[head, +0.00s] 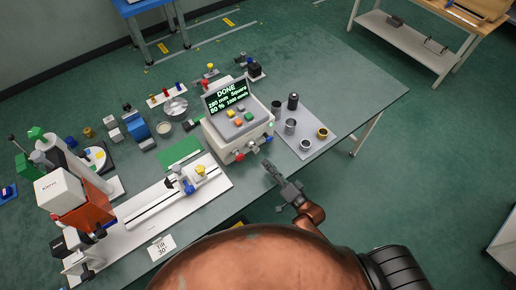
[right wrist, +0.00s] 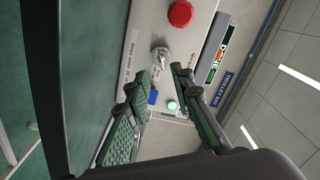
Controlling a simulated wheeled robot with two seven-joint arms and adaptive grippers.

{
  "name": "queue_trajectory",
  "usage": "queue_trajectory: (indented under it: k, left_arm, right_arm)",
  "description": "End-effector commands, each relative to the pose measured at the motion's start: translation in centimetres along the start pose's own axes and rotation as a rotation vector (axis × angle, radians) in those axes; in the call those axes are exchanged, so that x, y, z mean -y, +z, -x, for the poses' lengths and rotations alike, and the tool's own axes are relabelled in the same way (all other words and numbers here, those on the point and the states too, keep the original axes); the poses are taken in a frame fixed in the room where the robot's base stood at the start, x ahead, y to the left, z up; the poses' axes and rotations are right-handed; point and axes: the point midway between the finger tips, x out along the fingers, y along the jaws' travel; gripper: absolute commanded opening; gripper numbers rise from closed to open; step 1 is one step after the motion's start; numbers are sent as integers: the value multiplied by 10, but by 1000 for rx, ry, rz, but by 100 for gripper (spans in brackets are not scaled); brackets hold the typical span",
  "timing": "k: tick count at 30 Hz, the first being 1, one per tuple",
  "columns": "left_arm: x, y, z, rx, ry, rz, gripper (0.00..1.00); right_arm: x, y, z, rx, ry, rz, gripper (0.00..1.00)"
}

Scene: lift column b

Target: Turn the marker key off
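The marker key (right wrist: 160,56) is a silver key switch on the pale front panel of the marker control box, below the red round button (right wrist: 180,14) in the right wrist view. The box (head: 235,127) stands at the table's near edge in the head view, its screen reading "DONE". My right gripper (head: 269,166) is in front of the box, just off the table edge. In the right wrist view its two fingers (right wrist: 157,76) are apart, with the key between and beyond the tips; I see no clear contact. The key's exact turn is too small to tell. My left gripper is not in view.
A small lit green lamp (right wrist: 172,105) and a blue part (right wrist: 153,97) sit near the fingers. A grey mat (head: 310,143) with several cylindrical parts lies right of the box. The white rail fixture (head: 160,207) lies to its left. The table's far right is clear.

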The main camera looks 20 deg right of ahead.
Motion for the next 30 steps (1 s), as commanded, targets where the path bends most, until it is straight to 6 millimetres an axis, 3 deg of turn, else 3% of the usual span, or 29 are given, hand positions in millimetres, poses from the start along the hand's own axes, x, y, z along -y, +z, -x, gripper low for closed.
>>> queue_trajectory:
  k: [11,16,23,26,30]
  left_arm:
    - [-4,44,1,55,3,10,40]
    - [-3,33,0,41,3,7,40]
    - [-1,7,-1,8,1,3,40]
    - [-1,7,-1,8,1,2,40]
    - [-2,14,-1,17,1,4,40]
  right_arm:
    - [-3,-6,-51,-13,5,0,22]
    - [-3,-5,-66,-11,6,0,22]
    - [-3,-4,-70,-9,6,1,22]
    - [-2,-4,-70,-8,5,1,22]
    - [-2,-4,-70,-8,5,1,12]
